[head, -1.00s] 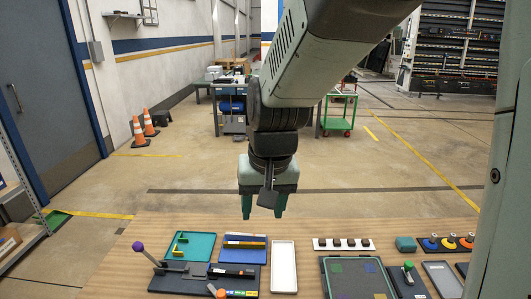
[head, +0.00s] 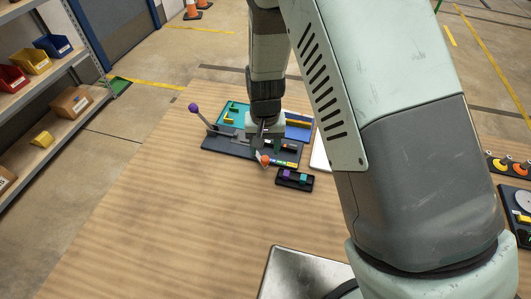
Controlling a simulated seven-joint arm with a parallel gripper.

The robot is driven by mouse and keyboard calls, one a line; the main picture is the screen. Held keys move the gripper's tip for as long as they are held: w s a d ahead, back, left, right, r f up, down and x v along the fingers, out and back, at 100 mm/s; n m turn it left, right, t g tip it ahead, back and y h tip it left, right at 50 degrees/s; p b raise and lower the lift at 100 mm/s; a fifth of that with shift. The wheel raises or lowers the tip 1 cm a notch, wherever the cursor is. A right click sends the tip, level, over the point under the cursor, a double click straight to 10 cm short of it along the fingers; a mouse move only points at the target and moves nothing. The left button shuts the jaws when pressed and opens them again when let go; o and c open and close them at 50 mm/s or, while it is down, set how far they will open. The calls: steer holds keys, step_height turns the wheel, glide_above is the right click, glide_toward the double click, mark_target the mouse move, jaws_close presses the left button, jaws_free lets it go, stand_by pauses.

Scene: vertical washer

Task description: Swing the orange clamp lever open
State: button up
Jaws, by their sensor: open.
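The orange-knobbed clamp lever (head: 265,160) is on the front part of a dark fixture plate (head: 218,146). My gripper (head: 265,146) is low over the plate, pointing down, just behind the orange knob in the picture. It is open. I cannot tell whether a finger touches the lever.
A purple-knobbed lever (head: 194,108) rises at the plate's left. A teal tray (head: 233,111) and a blue tray (head: 298,131) lie behind. A small black tray (head: 294,180) with purple and teal blocks is front right. The wooden table (head: 170,220) is clear at front left.

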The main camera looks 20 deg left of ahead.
mark_target(265, 158)
steer(key=shift+f, duration=2)
jaws_close()
